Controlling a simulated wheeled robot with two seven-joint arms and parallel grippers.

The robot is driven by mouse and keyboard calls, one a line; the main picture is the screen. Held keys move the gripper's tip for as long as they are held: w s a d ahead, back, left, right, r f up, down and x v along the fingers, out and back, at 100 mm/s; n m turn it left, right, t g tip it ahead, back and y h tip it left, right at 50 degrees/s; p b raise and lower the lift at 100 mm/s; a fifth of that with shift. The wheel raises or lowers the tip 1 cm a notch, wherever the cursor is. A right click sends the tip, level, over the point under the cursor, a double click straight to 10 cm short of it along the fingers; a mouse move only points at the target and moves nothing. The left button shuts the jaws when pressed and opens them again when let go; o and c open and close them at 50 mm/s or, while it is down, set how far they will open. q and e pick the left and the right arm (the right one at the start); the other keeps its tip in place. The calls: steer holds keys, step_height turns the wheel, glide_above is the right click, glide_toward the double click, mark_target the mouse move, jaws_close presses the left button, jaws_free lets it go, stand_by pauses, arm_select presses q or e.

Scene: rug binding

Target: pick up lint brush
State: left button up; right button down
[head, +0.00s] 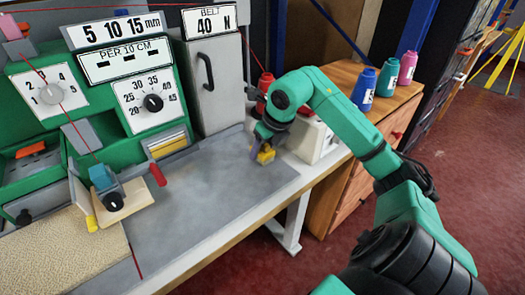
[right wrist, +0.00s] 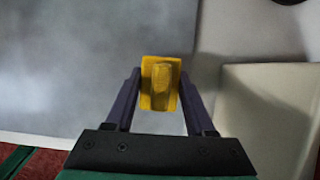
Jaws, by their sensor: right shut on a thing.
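The lint brush shows as a small yellow block with a raised middle (right wrist: 161,84) in the right wrist view. It also shows in the head view (head: 266,155), over the right end of the grey work surface (head: 215,185). My right gripper (head: 262,146) reaches down from above and is shut on the brush, with one dark finger on each side in the right wrist view. Whether the brush touches the surface or hangs just above it, I cannot tell. My left gripper is not in view.
A white box (head: 312,140) stands close right of my right gripper, with a red spool (head: 265,82) behind. Several coloured thread cones, one blue (head: 364,88), stand on a wooden drawer cabinet (head: 345,78). The green machine (head: 95,95) fills the left; a rug (head: 60,245) lies front left.

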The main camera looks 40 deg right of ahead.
step_height(320, 180, up, 8)
steer(key=shift+w+d+f+p, duration=0.1)
steer(key=shift+p, duration=1.15)
arm_select(q)
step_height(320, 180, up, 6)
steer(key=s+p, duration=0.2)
steer(key=p, duration=0.2)
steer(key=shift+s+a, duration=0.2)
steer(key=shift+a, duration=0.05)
arm_select(e)
step_height(320, 180, up, 12)
steer(key=shift+f, duration=0.15)
